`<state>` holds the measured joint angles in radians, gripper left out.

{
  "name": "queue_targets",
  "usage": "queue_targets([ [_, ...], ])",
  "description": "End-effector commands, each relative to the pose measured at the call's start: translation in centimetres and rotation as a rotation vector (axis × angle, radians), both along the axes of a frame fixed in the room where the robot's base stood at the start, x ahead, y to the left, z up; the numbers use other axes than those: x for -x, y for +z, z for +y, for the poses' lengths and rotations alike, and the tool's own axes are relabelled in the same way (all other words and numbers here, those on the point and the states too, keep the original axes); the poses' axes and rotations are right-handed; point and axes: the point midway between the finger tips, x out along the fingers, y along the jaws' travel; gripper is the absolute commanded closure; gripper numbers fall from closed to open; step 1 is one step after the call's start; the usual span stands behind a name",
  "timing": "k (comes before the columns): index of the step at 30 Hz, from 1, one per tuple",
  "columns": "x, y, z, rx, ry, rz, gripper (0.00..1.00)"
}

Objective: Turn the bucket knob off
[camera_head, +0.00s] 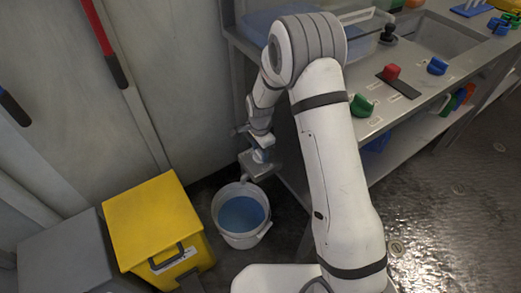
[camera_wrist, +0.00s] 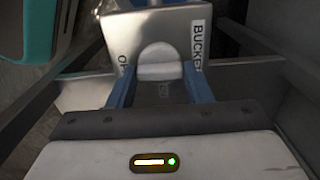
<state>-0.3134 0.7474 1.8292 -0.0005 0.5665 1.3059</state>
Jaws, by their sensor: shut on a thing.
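In the wrist view a pale grey knob (camera_wrist: 159,64) sits on a metal box (camera_wrist: 130,35) with a "BUCKET" label (camera_wrist: 198,40) on its right and a partly hidden label on its left. The blue fingers of my gripper (camera_wrist: 158,85) stand on either side of the knob, shut on it. In the head view my gripper (camera_head: 262,148) is at the metal box (camera_head: 258,167), just above the white bucket (camera_head: 219,222). The bucket stands on the floor and holds blue liquid. The knob is not clear in the head view.
A yellow bin (camera_head: 145,215) and a grey bin (camera_head: 65,260) stand left of the bucket. The steel counter (camera_head: 410,100) on the right carries a green knob (camera_head: 361,106), a red knob (camera_head: 391,72) and a blue knob (camera_head: 437,66). Wet-looking floor lies at right.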

Motion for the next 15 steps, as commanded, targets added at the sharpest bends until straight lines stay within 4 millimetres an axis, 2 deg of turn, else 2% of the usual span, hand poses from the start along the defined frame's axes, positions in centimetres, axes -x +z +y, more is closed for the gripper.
queue_targets([
  [2, -0.15, 0.1, 0.06, -0.002, -0.003, -0.005, 0.77],
  [3, -0.16, 0.1, 0.06, -0.002, -0.003, -0.005, 0.52],
  [10, -0.11, 0.06, 0.02, -0.002, -0.002, -0.003, 0.33],
  [15, -0.08, 0.04, 0.0, -0.001, -0.001, -0.002, 0.33],
])
